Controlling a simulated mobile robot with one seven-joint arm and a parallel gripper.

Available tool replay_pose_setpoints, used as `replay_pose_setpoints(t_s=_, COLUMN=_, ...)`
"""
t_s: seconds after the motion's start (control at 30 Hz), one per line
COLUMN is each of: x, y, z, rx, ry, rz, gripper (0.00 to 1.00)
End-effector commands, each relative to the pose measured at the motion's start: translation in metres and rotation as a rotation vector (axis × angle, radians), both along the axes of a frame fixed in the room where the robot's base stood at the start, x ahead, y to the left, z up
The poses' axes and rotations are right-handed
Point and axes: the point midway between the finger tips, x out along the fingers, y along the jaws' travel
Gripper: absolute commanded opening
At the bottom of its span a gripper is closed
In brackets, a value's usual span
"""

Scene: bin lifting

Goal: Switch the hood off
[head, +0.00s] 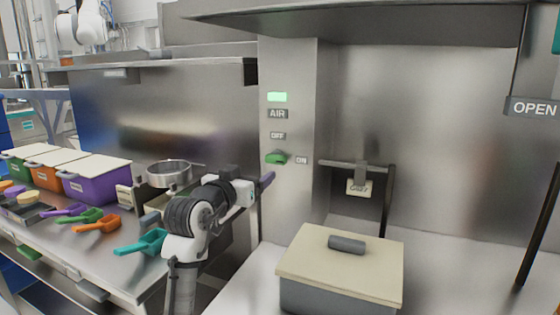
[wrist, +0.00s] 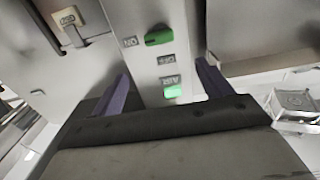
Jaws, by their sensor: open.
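The hood's switch is a green knob (head: 276,158) on the steel post, beside the ON label (head: 301,160) and below the OFF label (head: 277,136). It lies roughly sideways, toward ON. A green light (head: 277,97) glows above the AIR label (head: 278,114). My gripper (head: 266,180) is just below and left of the knob in the head view. In the wrist view, the panel appears upside down, with the knob (wrist: 159,36) and light (wrist: 172,91) between the purple fingers of my open gripper (wrist: 161,70). The fingers do not appear to touch the knob.
A grey bin with a beige lid (head: 340,262) stands inside the hood at right. A bar with a tagged holder (head: 360,187) is behind it. Left, a bench holds coloured scoops (head: 140,243), a round metal pan (head: 169,173) and lidded bins (head: 97,184).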

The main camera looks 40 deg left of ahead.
Motion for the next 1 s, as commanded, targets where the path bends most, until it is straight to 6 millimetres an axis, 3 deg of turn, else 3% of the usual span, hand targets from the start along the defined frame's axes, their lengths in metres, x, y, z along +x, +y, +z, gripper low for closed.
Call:
replay_pose_setpoints(t_s=0.6, x=0.111, y=0.026, z=0.003, rx=0.001, ry=-0.001, rz=0.001, gripper=0.78)
replay_pose_setpoints(t_s=0.8, x=0.127, y=0.03, z=0.002, rx=0.0, ry=-0.002, rz=0.001, gripper=0.78)
replay_pose_setpoints(t_s=1.0, x=0.13, y=0.03, z=0.001, rx=0.002, ry=-0.004, rz=0.001, gripper=0.78)
